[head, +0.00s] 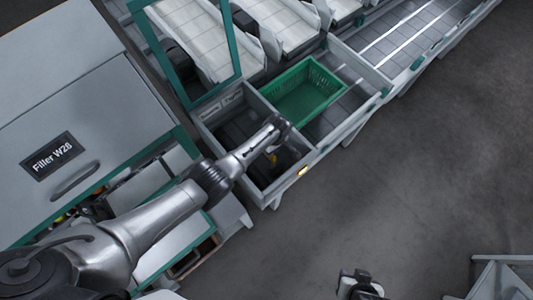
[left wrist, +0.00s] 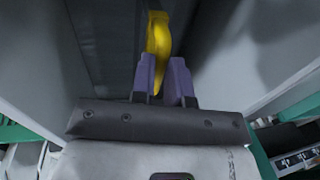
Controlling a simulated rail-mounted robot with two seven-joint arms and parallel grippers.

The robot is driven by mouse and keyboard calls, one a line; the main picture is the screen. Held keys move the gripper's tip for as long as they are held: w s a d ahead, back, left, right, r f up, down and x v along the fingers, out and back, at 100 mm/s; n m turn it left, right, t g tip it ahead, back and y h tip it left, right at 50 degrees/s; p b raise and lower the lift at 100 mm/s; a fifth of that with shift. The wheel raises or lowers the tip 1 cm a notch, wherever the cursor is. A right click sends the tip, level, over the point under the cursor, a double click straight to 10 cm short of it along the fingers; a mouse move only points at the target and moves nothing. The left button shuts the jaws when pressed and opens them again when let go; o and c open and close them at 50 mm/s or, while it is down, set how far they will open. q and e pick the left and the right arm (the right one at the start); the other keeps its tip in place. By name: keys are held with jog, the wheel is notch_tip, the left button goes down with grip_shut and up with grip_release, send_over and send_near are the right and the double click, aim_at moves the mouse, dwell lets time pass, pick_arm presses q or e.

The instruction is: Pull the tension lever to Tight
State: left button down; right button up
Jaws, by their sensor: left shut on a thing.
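The yellow tension lever (left wrist: 157,38) shows in the left wrist view, standing up beyond my fingertips. My left gripper (left wrist: 166,75) is shut on it, with the two purple fingers close together at its near end. In the head view my left arm reaches into the dark bay beside the green crate. A small bit of yellow (head: 273,157) shows there under the wrist; the fingers are mostly hidden. I cannot read any Tight marking or tell the lever's setting. What seems to be my right gripper (head: 358,286) is at the bottom edge of the head view, away from the bay.
A green crate (head: 334,94) sits in the grey conveyor frame right of the bay. A teal-edged frame (head: 239,50) stands behind it. The Filler W26 cabinet (head: 113,104) is at the left. An amber light (head: 303,171) is on the bay's front rail.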

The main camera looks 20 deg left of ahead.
pick_arm(q)
jog(key=shift+w+d+f+b, duration=0.1)
jog(key=shift+w+d+b, duration=0.15)
jog(key=shift+w+b, duration=0.25)
jog(key=shift+w, duration=0.15)
jog(key=c, duration=1.1)
grip_release()
jog(key=shift+w+d+r+p, duration=0.3)
jog(key=shift+r+p, duration=0.55)
jog(key=shift+r, duration=1.4)
jog(key=shift+w+d+r+p, duration=0.1)
jog(key=shift+w+r+p, duration=0.5)
jog(key=shift+r, duration=1.7)
jog(key=shift+w+d+r+p, duration=0.15)
jog(key=shift+r+p, duration=0.9)
jog(key=shift+r, duration=1.2)
jog(key=shift+c, duration=0.4)
